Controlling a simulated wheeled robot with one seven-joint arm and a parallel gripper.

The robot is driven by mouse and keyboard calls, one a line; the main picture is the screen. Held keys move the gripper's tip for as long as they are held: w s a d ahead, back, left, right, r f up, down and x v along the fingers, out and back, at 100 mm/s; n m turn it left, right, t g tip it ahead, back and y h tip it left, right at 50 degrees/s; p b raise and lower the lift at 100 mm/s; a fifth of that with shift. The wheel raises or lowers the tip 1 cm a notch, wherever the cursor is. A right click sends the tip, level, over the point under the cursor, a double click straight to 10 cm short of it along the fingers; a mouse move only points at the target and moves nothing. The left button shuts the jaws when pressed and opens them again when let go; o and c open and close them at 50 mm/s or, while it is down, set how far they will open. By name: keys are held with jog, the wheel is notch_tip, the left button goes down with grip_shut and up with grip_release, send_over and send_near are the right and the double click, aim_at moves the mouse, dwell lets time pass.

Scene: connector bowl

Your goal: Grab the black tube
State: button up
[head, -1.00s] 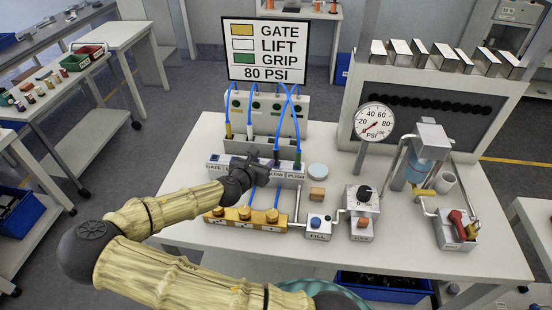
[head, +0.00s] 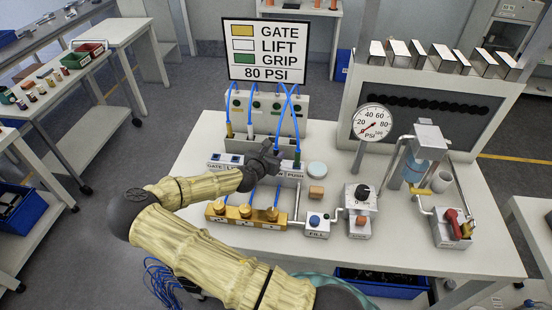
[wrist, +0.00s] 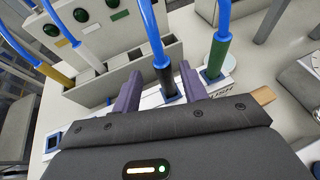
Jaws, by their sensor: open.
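The black tube end (wrist: 163,75) stands upright in a blue-rimmed socket of the white labelled block, with a blue hose rising from its top. In the wrist view my gripper (wrist: 158,80) is open, with one purple finger on each side of the black tube. I cannot tell whether either finger touches it. In the head view my gripper (head: 268,153) is over the right part of the labelled block (head: 228,160) and hides the black tube.
A green tube end (wrist: 216,58) stands close to the right finger. Yellow (wrist: 55,75) and white (wrist: 88,58) tube ends stand in a grey rack behind. Brass fittings (head: 245,212) lie in front of the block. A pressure gauge (head: 372,122) stands to the right.

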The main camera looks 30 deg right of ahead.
aim_at(275, 154)
jog(key=p+x, duration=0.1)
jog(key=x, duration=0.2)
jog(key=shift+d+f+p, duration=0.1)
jog(key=shift+d+p, duration=0.25)
jog(key=shift+d, duration=0.1)
jog(key=shift+w+d+f, duration=0.2)
jog(key=shift+f, duration=0.05)
grip_shut()
